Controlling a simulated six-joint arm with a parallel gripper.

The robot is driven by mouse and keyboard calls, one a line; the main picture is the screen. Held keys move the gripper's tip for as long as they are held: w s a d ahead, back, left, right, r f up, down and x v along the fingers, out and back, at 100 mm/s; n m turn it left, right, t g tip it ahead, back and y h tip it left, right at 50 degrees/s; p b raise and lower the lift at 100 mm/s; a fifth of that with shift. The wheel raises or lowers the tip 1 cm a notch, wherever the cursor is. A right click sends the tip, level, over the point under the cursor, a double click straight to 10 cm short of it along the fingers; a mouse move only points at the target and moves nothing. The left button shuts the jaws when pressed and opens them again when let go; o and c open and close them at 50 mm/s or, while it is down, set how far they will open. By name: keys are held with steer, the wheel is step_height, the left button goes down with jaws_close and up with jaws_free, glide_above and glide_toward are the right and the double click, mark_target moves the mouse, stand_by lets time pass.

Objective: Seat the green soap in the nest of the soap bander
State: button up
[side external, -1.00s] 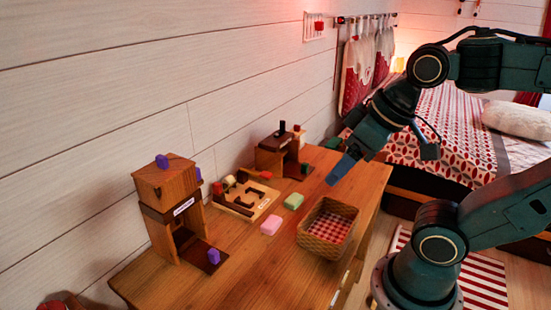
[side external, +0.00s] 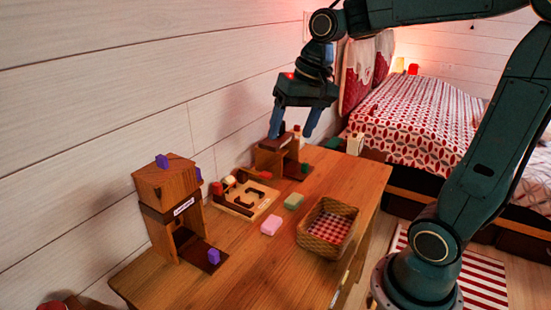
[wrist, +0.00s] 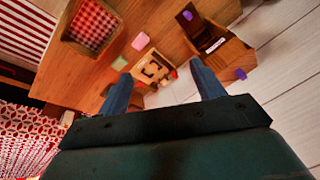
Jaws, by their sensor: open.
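The green soap (side external: 293,201) lies flat on the wooden table, between the basket and a low wooden board. It also shows in the wrist view (wrist: 119,63). That board (side external: 235,208), with dark brown pieces around a recess, looks like the soap bander; its label is too small to read. It also shows in the wrist view (wrist: 140,76). The recess holds no soap that I can see. My gripper (side external: 293,128) is open and empty, fingers down, high above the table's far end. In the wrist view its fingers (wrist: 160,72) are spread on either side of the board.
A pink soap (side external: 271,225) lies nearer than the green one. A wicker basket (side external: 322,250) with checked lining stands to the right. A tall wooden house-like station (side external: 170,190) with purple blocks stands left. Another dark-topped station (side external: 272,157) stands at the back, near my gripper in the picture.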

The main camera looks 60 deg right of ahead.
steer(key=w+d+f+m+g, duration=0.1)
steer(key=w+d+f+m, duration=0.3)
steer(key=w+d, duration=0.3)
steer(key=m+g+y, duration=0.2)
steer(key=m+y, duration=0.1)
steer(key=m, duration=0.3)
glide_above(294, 198)
steer(key=w+a, duration=0.1)
steer(key=w, duration=0.1)
step_height(294, 198, down, 11)
steer(key=s+d+f+m+y, duration=0.1)
steer(key=s+d+f+m, duration=0.15)
steer(key=d+f, duration=0.55)
steer(key=shift+w+a+x, duration=0.1)
steer(key=shift+a+x, duration=0.05)
steer(key=shift+x, duration=2.15)
steer(key=shift+w+a+x, duration=0.1)
steer(key=shift+a+x, duration=0.05)
steer(key=shift+x, duration=2.15)
steer(key=shift+a+f, duration=0.1)
steer(key=shift+x, duration=2.6)
